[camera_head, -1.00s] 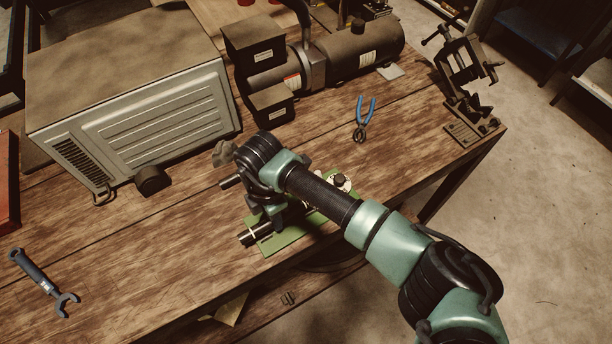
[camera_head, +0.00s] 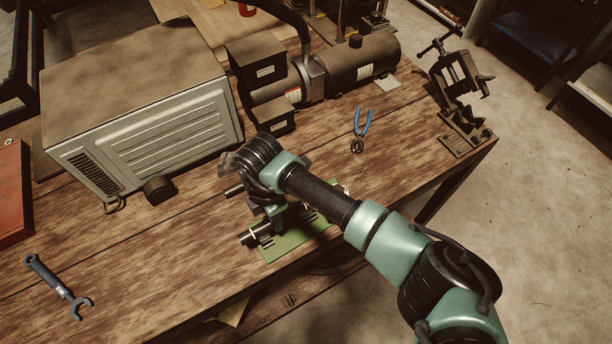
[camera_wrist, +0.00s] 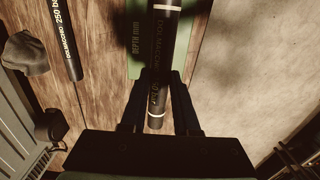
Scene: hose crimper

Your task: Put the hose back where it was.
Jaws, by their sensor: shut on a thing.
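A black hose (camera_wrist: 161,45) with white bands and printed lettering lies between the two fingers of my gripper (camera_wrist: 158,88) in the wrist view. My gripper is shut on it near its lower end in that view. In the head view one end of this hose (camera_head: 249,239) sticks out left of my gripper (camera_head: 272,222), over the edge of a green mat (camera_head: 290,245). My wrist hides much of it. I cannot tell whether the hose touches the mat. A second black hose (camera_wrist: 66,42) with similar lettering lies apart, to the left in the wrist view; its end (camera_head: 234,190) shows behind my gripper.
A grey metal housing (camera_head: 150,120) stands at the back left and a motor pump unit (camera_head: 350,72) behind. Blue-handled pliers (camera_head: 361,128), a vise (camera_head: 458,100) and a wrench (camera_head: 58,287) are on the bench. Bare wood surrounds the mat's left side. The front edge is close.

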